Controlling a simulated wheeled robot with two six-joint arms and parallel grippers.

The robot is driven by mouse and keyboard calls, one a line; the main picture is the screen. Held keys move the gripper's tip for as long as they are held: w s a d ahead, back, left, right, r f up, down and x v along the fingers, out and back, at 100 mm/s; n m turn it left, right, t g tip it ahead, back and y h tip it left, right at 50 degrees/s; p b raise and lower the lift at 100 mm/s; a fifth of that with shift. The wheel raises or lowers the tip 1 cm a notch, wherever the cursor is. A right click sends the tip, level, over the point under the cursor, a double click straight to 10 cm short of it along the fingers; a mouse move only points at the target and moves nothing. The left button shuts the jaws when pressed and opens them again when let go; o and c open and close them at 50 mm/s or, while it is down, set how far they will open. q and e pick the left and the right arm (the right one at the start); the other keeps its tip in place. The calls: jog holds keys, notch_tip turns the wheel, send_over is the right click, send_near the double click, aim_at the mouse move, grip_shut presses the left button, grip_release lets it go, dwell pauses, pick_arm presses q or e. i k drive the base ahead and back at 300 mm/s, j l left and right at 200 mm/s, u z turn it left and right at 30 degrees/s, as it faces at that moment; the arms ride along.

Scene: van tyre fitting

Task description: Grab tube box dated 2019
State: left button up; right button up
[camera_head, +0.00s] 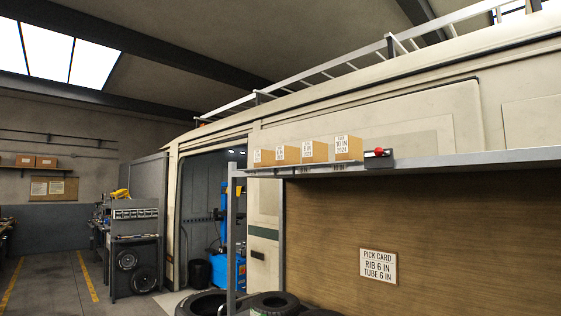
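Several tan tube boxes stand in a row on a high grey shelf (430,162) to the right. The nearest box (348,148) has a white label that seems to read 10 IN and 2024. The box beside it (314,152), the one after that (287,154) and the farthest box (264,157) also carry white labels. Their print is too small to read, so I cannot tell which is dated 2019. Neither of my grippers shows in this view.
A dark item with a red knob (379,153) sits on the shelf next to the nearest box. Tyres (275,303) lie below. A van (400,95) stands behind; open floor (50,285) is at left.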

aim_at(285, 155)
jog(key=i+j, duration=0.55)
jog(key=i, duration=0.3)
jog(key=i+j, duration=0.3)
jog(key=i+j+u, duration=0.1)
jog(key=i+j, duration=0.15)
jog(key=i, duration=0.3)
